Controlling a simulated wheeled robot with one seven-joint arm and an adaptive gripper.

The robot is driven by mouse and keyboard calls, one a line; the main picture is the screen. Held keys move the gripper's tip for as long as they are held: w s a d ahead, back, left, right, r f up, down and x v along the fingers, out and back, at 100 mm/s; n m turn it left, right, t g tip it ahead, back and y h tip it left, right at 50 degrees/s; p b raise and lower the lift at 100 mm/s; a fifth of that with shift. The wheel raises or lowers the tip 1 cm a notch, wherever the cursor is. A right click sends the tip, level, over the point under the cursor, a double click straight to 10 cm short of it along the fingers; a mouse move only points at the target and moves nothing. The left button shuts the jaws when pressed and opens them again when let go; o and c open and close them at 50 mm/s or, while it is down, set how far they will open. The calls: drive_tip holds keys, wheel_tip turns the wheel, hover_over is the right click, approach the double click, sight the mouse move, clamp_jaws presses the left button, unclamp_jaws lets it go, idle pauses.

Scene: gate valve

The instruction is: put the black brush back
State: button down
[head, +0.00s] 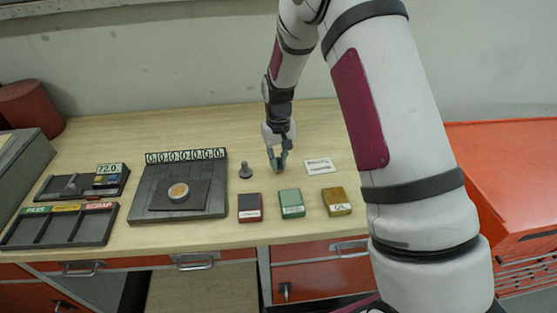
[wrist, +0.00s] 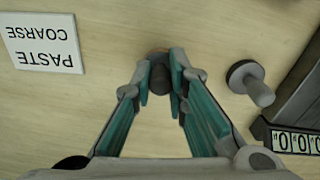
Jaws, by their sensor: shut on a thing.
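My gripper (head: 278,162) is over the back middle of the bench, pointing down. In the wrist view my gripper (wrist: 162,72) is shut on a dark, rounded thing (wrist: 159,76), which appears to be the black brush. A brownish part shows at its far end. The teal fingers hide much of it, and I cannot tell whether it touches the bench. In the head view the held thing is mostly hidden by the fingers.
A grey knobbed piece (head: 246,170) stands just left of my gripper. A white "PASTE COARSE" label (head: 319,166) lies to the right. Dark red (head: 250,208), green (head: 291,203) and yellow (head: 336,201) blocks sit in front. A dark plate with a counter (head: 177,190) is farther left.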

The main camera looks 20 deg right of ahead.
sight(278, 159)
drive_tip(key=shift+f, duration=0.1)
drive_tip(key=c, duration=1.6)
unclamp_jaws()
wheel_tip(278, 159, up, 12)
drive_tip(key=b, duration=0.2)
drive_tip(key=s+r+t, duration=0.2)
drive_tip(key=s+r, duration=0.9)
drive_tip(key=r, duration=0.2)
drive_tip(key=shift+s+r+t, duration=0.6)
drive_tip(key=shift+s+r, duration=0.05)
drive_tip(key=shift+s, duration=2.2)
drive_tip(key=shift+s+r+t, duration=0.6)
drive_tip(key=shift+s+r, duration=0.05)
drive_tip(key=shift+s, duration=2.2)
drive_tip(key=shift+s+r+t, duration=0.6)
drive_tip(key=shift+s+r, duration=0.05)
drive_tip(key=shift+s, duration=2.2)
